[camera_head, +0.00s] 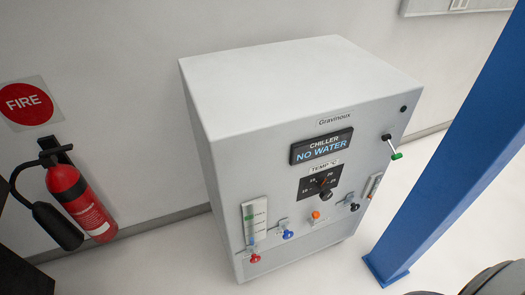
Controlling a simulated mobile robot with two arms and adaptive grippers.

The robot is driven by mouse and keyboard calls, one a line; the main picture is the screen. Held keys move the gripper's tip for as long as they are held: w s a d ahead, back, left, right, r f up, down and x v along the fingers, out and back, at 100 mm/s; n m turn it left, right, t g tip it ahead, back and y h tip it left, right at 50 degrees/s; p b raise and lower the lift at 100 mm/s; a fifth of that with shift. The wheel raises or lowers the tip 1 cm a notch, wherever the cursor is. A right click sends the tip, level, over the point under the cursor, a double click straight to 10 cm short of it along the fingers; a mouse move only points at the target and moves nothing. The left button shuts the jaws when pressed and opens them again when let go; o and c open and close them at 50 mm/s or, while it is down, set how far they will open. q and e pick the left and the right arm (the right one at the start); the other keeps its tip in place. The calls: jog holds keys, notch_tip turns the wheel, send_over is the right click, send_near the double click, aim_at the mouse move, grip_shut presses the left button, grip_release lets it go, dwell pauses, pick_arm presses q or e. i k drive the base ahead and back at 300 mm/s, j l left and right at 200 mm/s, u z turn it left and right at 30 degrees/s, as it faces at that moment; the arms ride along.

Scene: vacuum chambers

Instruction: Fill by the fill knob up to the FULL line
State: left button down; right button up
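A white chiller cabinet (290,85) stands in the middle. Its display (321,146) reads "CHILLER NO WATER". At the lower left of its front is an upright level gauge (255,219) with green marking; its small lettering and level are too small to read surely. Below and beside it are a red knob (254,258) and a blue knob (287,234). An orange knob (316,215) and a dark knob (354,207) sit further right. I cannot read which is the fill knob. Neither gripper is in view.
A temperature dial (320,184) and a green-tipped lever (396,155) are on the chiller front. A red fire extinguisher (80,203) hangs on the wall at left, under a FIRE sign (26,103). A blue post (455,150) stands close at right. Floor before the chiller looks clear.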

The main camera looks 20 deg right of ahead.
aim_at(288, 235)
jog(key=k+z, duration=0.1)
jog(key=z, duration=0.85)
